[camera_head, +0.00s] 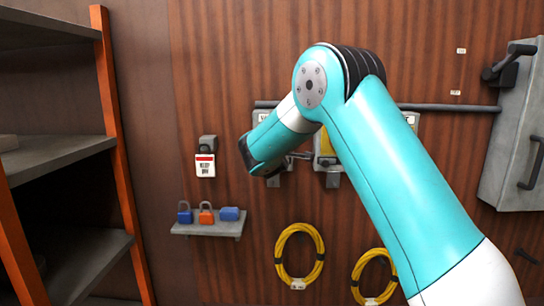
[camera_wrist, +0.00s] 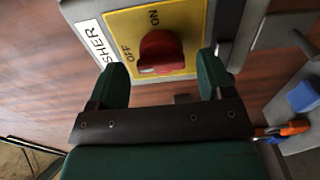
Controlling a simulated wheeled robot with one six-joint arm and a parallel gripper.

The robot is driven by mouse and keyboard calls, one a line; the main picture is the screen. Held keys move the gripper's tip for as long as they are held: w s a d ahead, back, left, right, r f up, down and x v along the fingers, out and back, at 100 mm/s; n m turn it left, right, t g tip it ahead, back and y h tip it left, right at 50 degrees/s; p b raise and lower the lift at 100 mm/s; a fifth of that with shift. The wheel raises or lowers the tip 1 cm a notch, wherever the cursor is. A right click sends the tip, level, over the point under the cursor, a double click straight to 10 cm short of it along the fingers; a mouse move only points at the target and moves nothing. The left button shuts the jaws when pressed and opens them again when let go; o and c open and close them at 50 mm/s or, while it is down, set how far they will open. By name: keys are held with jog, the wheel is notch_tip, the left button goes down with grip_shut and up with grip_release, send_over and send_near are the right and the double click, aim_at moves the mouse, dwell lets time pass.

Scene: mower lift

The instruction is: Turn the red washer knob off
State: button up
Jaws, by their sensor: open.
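The red washer knob (camera_wrist: 162,48) sits on a yellow plate (camera_wrist: 194,22) in the wrist view, with ON above it and OFF to its left. A white label beside the plate shows the letters "SHER". I cannot tell for sure which marking the knob points to. My gripper (camera_wrist: 162,66) is open, with one dark green finger on each side of the knob's lower part in the picture. The fingers appear apart from the knob, and nothing is held. In the head view my gripper (camera_head: 256,155) is close to the wall, and my arm hides the knob.
A grey shelf (camera_head: 62,156) with orange posts stands at the left. Padlocks lie on a small wall ledge (camera_head: 208,229), below a white tag (camera_head: 205,166). Yellow cable coils (camera_head: 300,256) hang lower down. A grey box (camera_head: 512,140) with a lever is at the right.

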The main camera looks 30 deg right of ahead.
jog(key=b+v, duration=0.6)
jog(key=v, duration=0.9)
jog(key=shift+s, duration=0.15)
jog(key=shift+a, duration=0.15)
